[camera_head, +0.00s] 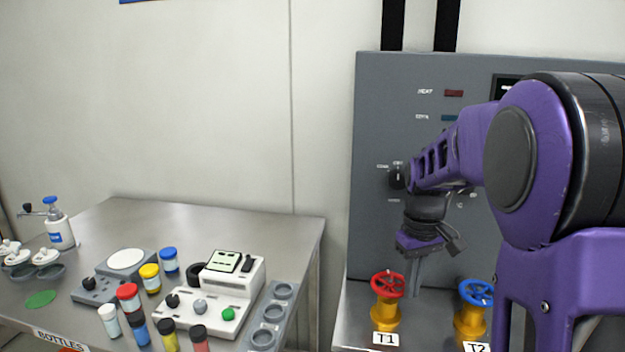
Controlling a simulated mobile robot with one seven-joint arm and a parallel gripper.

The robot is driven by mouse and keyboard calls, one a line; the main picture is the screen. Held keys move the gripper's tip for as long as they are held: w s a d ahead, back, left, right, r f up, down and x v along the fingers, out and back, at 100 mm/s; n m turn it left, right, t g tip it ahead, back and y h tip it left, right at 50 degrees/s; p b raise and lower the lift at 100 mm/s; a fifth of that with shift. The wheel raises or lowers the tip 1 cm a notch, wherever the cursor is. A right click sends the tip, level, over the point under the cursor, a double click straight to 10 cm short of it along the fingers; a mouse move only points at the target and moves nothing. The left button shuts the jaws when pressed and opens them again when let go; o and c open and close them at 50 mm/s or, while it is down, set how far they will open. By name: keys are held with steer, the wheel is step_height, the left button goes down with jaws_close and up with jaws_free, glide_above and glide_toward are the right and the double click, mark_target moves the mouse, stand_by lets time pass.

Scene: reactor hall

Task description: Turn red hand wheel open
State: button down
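The red hand wheel (388,284) sits on top of a yellow valve body (386,315) on the right-hand bench, above a label reading T1. My purple arm reaches in from the right, and my gripper (415,284) points down just behind and to the right of the red wheel. Its fingers are small and partly hidden, so I cannot tell whether they are open or touching the wheel. A blue hand wheel (476,292) on a similar yellow valve, labelled T2, stands to the right.
A grey control panel (376,130) rises behind the valves. My arm covers part of it. A steel table (200,230) on the left holds several capped bottles, a white device (233,280) and a grey holed rack (268,315). A gap separates the table and the bench.

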steer(key=shift+d, duration=0.2)
stand_by(0.5)
step_height(320, 180, up, 6)
steer(key=p, duration=0.5)
steer(key=shift+s+d, duration=0.15)
steer(key=shift+s, duration=0.05)
step_height(320, 180, down, 6)
steer(key=a+n+b, duration=0.1)
steer(key=n+b, duration=0.5)
steer(key=shift+s+a, duration=0.4)
steer(key=shift+s, duration=0.05)
steer(key=shift+w+a, duration=0.15)
steer(key=shift+w, duration=0.15)
stand_by(0.8)
